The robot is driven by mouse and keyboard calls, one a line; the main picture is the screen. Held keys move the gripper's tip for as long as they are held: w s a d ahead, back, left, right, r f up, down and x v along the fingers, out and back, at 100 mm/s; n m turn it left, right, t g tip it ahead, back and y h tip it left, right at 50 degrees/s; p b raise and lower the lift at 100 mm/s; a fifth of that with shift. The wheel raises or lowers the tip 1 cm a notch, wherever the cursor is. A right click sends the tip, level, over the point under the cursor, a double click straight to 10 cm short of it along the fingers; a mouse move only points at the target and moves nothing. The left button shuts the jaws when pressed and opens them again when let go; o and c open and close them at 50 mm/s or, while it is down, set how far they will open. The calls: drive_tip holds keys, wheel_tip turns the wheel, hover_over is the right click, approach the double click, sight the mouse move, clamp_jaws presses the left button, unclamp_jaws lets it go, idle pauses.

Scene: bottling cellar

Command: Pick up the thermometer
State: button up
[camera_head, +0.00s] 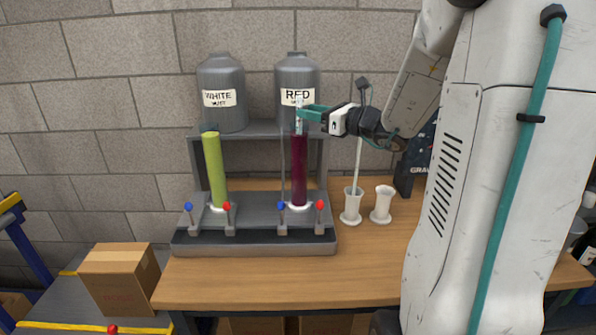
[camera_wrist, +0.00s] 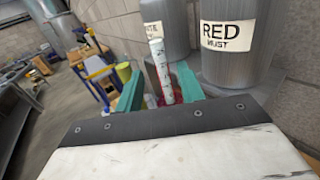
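My gripper (camera_head: 303,113) reaches in from the right at the thermometer's height, just above the cylinder's rim. In the wrist view the teal fingers of my gripper (camera_wrist: 158,88) stand apart on either side of the thermometer, with a gap visible at the left. My gripper looks open.
A yellow-green cylinder (camera_head: 215,170) stands to the left on the grey stand (camera_head: 255,240), which has several small taps. Grey RED (camera_head: 297,75) and WHITE (camera_head: 221,75) vessels are behind. Two white pots (camera_head: 351,207) (camera_head: 382,205) stand at right, one holding a rod (camera_head: 357,165).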

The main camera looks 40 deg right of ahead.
drive_tip(key=x, duration=0.4)
drive_tip(key=shift+w+d, duration=0.1)
drive_tip(key=shift+w, duration=0.15)
clamp_jaws()
drive_tip(key=shift+r, duration=0.15)
wheel_tip(320, 180, up, 28)
drive_tip(key=c, duration=0.6)
unclamp_jaws()
clamp_jaws()
idle(0.7)
